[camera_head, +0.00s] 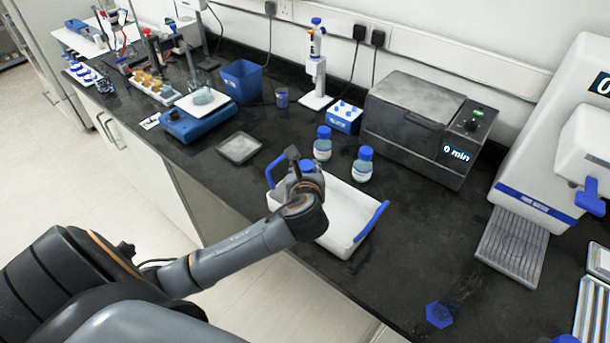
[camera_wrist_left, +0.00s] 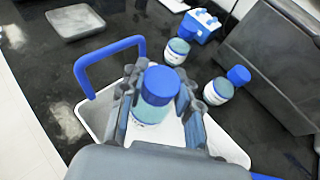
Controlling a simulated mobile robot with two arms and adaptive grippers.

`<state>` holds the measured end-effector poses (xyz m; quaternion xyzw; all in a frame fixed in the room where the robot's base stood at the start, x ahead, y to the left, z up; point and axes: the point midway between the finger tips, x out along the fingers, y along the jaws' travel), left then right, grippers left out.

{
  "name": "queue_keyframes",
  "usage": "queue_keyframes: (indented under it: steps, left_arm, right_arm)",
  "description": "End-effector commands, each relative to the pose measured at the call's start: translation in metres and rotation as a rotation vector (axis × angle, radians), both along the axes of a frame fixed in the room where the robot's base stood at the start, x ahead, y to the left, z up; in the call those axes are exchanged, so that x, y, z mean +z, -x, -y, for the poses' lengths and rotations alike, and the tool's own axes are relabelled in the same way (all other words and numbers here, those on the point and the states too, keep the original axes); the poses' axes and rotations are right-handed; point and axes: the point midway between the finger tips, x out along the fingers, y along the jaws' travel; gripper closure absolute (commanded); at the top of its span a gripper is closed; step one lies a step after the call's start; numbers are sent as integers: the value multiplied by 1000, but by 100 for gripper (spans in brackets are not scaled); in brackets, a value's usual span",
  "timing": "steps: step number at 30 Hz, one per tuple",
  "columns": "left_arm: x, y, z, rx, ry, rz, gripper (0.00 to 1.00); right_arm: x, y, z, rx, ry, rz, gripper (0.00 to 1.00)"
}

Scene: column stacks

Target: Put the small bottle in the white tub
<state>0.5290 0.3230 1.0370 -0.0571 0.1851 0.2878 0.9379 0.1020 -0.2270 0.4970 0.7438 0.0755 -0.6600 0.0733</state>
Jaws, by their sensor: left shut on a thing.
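The white tub (camera_head: 346,207) with blue handles stands near the front edge of the bench; its rim also shows in the left wrist view (camera_wrist_left: 228,146). My left gripper (camera_head: 300,172) is above the tub's left part. In the left wrist view my left gripper (camera_wrist_left: 155,100) is shut on a small bottle (camera_wrist_left: 157,92) with a blue cap, upright between its fingers. In the head view the arm hides most of this bottle. I cannot tell whether the bottle's base touches the tub floor. My right gripper is not in view.
Two more blue-capped bottles, one (camera_head: 322,145) behind the tub and one (camera_head: 363,165) behind its right part, stand close by. A grey metal box machine (camera_head: 410,125) is at the back. A grey dish (camera_head: 239,148) lies to the left.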

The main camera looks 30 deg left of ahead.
Motion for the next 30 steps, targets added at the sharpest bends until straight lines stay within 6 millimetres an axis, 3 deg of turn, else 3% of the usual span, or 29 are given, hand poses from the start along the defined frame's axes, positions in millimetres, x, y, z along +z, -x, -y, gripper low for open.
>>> queue_keyframes:
  steps: [6, 18, 19, 22, 30]
  left_arm:
    - [-29, -1, -3, 1, -1, -3, 100]
    - [-36, -1, -3, 0, -2, -1, 100]
    - [-36, -1, -2, 0, -1, -2, 65]
    - [-36, -1, -2, 0, -1, -2, 45]
    - [-36, -1, -2, 0, -1, -2, 45]
  right_arm:
    - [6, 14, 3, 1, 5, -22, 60]
    - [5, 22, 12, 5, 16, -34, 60]
    - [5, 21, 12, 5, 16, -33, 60]
    - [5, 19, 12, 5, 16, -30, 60]
    - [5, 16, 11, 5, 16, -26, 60]
